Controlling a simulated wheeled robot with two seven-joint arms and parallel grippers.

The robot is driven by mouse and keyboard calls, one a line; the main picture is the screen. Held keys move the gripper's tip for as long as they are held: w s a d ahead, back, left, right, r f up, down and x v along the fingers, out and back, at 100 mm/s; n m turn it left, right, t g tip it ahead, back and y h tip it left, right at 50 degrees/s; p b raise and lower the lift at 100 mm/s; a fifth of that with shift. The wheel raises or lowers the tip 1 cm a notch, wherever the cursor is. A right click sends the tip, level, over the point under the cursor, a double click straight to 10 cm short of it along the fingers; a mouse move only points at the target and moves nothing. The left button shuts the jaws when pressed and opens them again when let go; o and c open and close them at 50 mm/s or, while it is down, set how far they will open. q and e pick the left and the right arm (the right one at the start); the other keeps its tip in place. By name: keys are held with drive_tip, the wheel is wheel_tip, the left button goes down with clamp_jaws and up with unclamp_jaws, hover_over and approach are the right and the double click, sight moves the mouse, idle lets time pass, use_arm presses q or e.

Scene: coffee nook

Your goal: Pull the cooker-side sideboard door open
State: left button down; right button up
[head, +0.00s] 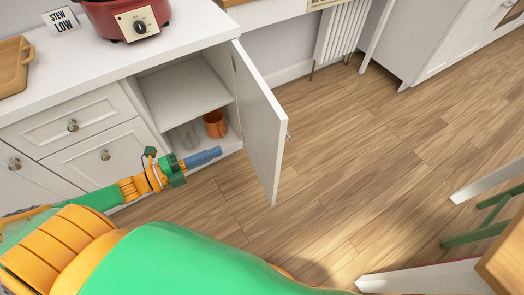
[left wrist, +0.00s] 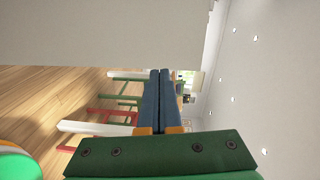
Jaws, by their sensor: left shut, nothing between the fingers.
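The white sideboard door (head: 262,128) below the red cooker stands swung well out from the sideboard (head: 185,88). Its round knob (head: 289,135) shows on the outer face, to the right. My left gripper (head: 217,153) has blue fingers pressed together with nothing between them. It is in front of the open compartment, on the inner side of the door, pointing toward the door with a visible gap in the head view. In the left wrist view the shut fingers (left wrist: 161,72) show beside a large pale surface, probably the door. My right gripper is out of view.
An orange mug (head: 215,123) and a grey cup stand on the compartment floor. The red cooker (head: 125,18), a "STEW LOW" card (head: 61,21) and a wooden tray (head: 14,66) are on top. Wooden floor is clear right of the door; chair or stool parts (head: 485,215) stand at lower right.

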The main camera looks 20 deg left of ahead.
sight(277, 133)
use_arm(q)
drive_tip(key=w+d+m+h, duration=0.1)
drive_tip(key=w+d, duration=0.1)
drive_tip(key=d, duration=0.1)
drive_tip(key=w+d+r+m+b, duration=0.1)
drive_tip(key=w+d, duration=0.2)
drive_tip(key=d, duration=0.1)
drive_tip(key=w+d+h, duration=0.1)
drive_tip(key=w+d, duration=0.2)
drive_tip(key=d, duration=0.1)
drive_tip(key=shift+r+m+g+h, duration=0.3)
drive_tip(key=shift+r+m+g, duration=0.1)
drive_tip(key=shift+w+d, duration=0.4)
drive_tip(key=shift+w, duration=0.05)
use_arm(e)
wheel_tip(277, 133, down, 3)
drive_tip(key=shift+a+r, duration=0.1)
